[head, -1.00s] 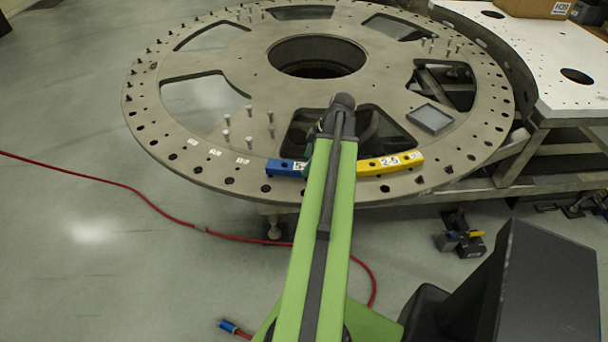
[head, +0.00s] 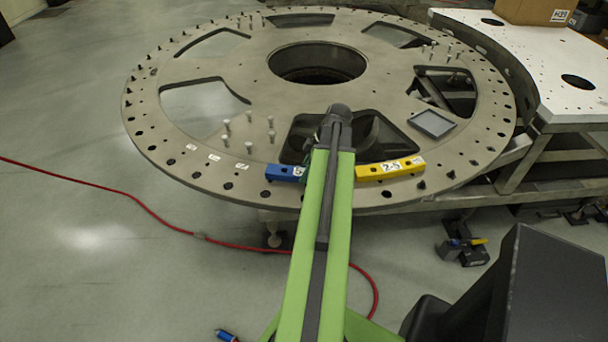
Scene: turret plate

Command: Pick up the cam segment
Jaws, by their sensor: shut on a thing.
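A blue cam segment (head: 284,172) with a white number label lies near the front rim of the round turret plate (head: 222,172), just left of my arm. A yellow cam segment (head: 390,169), labelled 2-5, lies near the same rim, just right of my arm. My green and black arm reaches up the middle of the head view and covers the stretch between the two segments. My gripper is hidden behind the arm, so its jaws and anything in them do not show. A little dark green shows at the blue segment's right end; I cannot tell what it is.
The plate has a large centre hole, several cut-outs and upright pins (head: 249,138). A grey square tray (head: 432,123) stands at the right. A white-topped bench (head: 540,85) with a cardboard box (head: 537,10) is at far right. A red hose (head: 137,203) crosses the floor.

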